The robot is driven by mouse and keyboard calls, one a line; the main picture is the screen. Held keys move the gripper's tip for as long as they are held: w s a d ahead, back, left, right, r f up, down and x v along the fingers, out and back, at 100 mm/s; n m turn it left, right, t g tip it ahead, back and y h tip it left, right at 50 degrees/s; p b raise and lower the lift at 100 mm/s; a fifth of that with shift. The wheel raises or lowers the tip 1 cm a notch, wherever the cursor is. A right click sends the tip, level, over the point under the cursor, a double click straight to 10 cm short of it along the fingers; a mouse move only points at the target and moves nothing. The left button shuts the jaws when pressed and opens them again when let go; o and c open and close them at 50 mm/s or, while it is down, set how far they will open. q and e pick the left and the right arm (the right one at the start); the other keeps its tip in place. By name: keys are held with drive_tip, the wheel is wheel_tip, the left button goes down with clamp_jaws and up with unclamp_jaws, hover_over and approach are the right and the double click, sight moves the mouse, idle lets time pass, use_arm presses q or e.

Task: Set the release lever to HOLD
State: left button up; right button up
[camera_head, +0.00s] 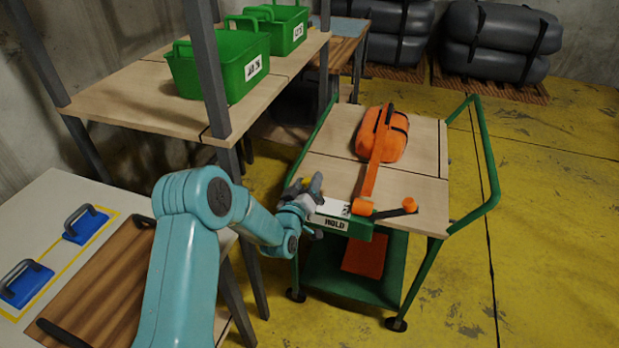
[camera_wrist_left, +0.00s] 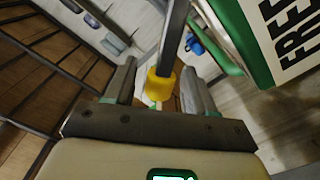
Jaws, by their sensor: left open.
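A green cart (camera_head: 481,165) with a wooden top carries a green lever box (camera_head: 357,231) at its near edge, with a HOLD label (camera_head: 330,222) on the front. My left gripper (camera_head: 312,188) is beside the box's left end, open. In the left wrist view, a yellow knob (camera_wrist_left: 160,86) on a dark rod shows between its spread fingers; I cannot tell whether they touch it. A FREE label (camera_wrist_left: 292,35) shows there at upper right. My right gripper is not in view.
An orange bag (camera_head: 382,134) with an orange strap lies on the cart. Green bins (camera_head: 218,64) stand on a shelf at left. A white bench (camera_head: 50,195) with blue handled blocks is at lower left. The yellow floor (camera_head: 560,230) at right is clear.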

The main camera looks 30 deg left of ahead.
sight(325, 200)
use_arm(q)
drive_tip(key=shift+x, duration=0.9)
clamp_jaws()
drive_tip(key=shift+d, duration=0.1)
drive_tip(key=shift+w+d+m+b, duration=0.1)
drive_tip(key=shift+d+m+b, duration=0.2)
drive_tip(key=shift+m+b, duration=0.55)
drive_tip(key=d+m+b, duration=0.1)
drive_tip(key=m+b, duration=0.1)
drive_tip(key=d+m+b, duration=0.1)
drive_tip(key=m+b, duration=0.1)
drive_tip(key=d+m+b, duration=0.1)
drive_tip(key=m+b, duration=0.1)
drive_tip(key=b, duration=0.1)
drive_tip(key=shift+w+d+r, duration=0.35)
drive_tip(key=shift+w, duration=0.05)
drive_tip(key=shift+w+d+f+m+b, duration=0.1)
drive_tip(key=shift+w+d+m+b, duration=0.1)
drive_tip(key=shift+d+m+b, duration=0.8)
drive_tip(key=shift+w+d+f+m+b, duration=0.15)
drive_tip(key=shift+d+m+b, duration=0.35)
drive_tip(key=shift+m, duration=0.6)
drive_tip(key=shift+w+d+f+m+b, duration=0.15)
drive_tip(key=shift+d+m+b, duration=0.3)
drive_tip(key=shift+m, duration=0.6)
drive_tip(key=shift+a, duration=0.1)
